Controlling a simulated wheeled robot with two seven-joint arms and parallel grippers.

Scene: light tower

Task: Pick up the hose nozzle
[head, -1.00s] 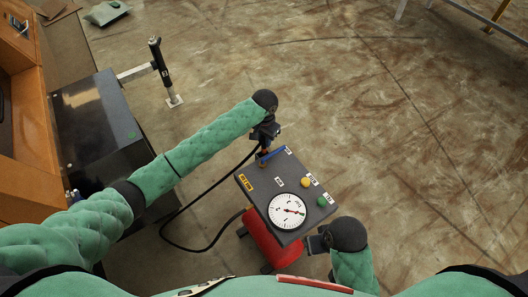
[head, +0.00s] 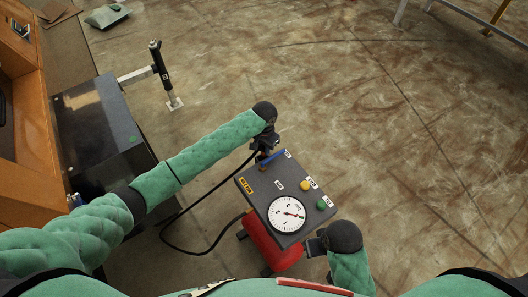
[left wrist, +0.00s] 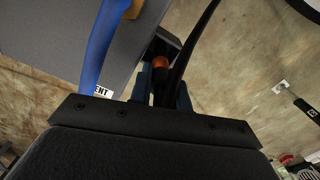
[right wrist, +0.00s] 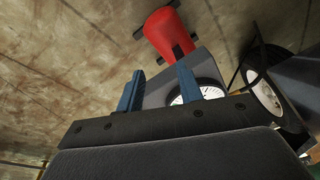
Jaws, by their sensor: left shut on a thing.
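The hose nozzle, a dark piece with an orange-brown tip (left wrist: 160,63), shows in the left wrist view between the blue fingers of my left gripper (left wrist: 163,82). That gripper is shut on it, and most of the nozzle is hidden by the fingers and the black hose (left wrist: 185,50). In the head view my left gripper (head: 264,146) is at the far edge of the grey gauge panel (head: 258,192), close to its blue lever (head: 273,158). My right gripper (right wrist: 158,90) is open and empty; in the head view it (head: 317,244) is at the panel's near right corner.
The panel carries a white dial (head: 287,214), a yellow knob (head: 305,185) and a green knob (head: 321,204), above a red tank (head: 268,247). The black hose loops on the left. A dark cabinet (head: 95,115) stands at left.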

